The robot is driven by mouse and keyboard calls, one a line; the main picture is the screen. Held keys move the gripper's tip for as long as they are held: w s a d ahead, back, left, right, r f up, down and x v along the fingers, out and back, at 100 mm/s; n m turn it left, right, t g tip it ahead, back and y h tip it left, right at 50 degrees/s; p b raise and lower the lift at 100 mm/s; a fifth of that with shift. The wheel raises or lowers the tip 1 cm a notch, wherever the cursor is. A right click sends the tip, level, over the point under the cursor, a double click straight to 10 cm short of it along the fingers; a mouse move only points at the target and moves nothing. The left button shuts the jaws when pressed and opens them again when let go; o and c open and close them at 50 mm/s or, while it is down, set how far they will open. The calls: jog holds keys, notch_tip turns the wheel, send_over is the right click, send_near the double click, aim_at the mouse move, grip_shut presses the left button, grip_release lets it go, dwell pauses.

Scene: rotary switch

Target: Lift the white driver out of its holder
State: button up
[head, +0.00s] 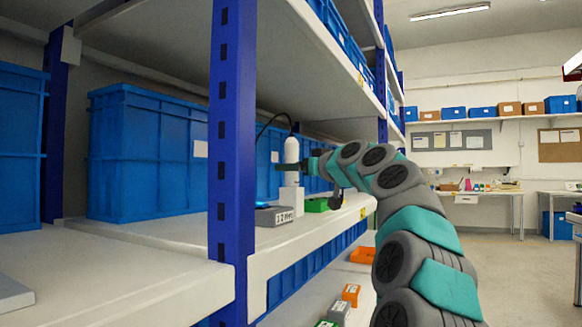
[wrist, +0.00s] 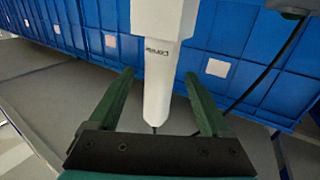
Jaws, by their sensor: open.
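The white driver (head: 291,151) stands upright on the shelf in the head view, with a black cable from its top. Below it is a pale block (head: 291,200) that looks like its holder; how deep the driver sits in it cannot be told. My gripper (head: 287,166) is level with the driver's lower body, coming from the right. In the wrist view my gripper (wrist: 159,76) is open, with one green finger on each side of the driver (wrist: 160,35). Gaps show between driver and fingers. The driver's narrow lower part reaches down near my palm in the picture; the holder is not clearly visible there.
A grey labelled box (head: 275,216) and a green bin (head: 316,205) stand near the holder on the shelf (head: 160,240). A blue rack post (head: 232,130) rises at the left. Blue crates (head: 150,150) line the back. The cable (wrist: 265,75) runs right of the driver.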

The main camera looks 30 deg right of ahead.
jog(key=w, duration=0.2)
jog(key=w+p, duration=0.1)
jog(key=w, duration=0.1)
jog(key=shift+a+f, duration=0.25)
jog(key=shift+f, duration=0.1)
jog(key=shift+w+a+r, duration=0.1)
jog(key=shift+w+a, duration=0.05)
jog(key=shift+w, duration=0.25)
grip_shut()
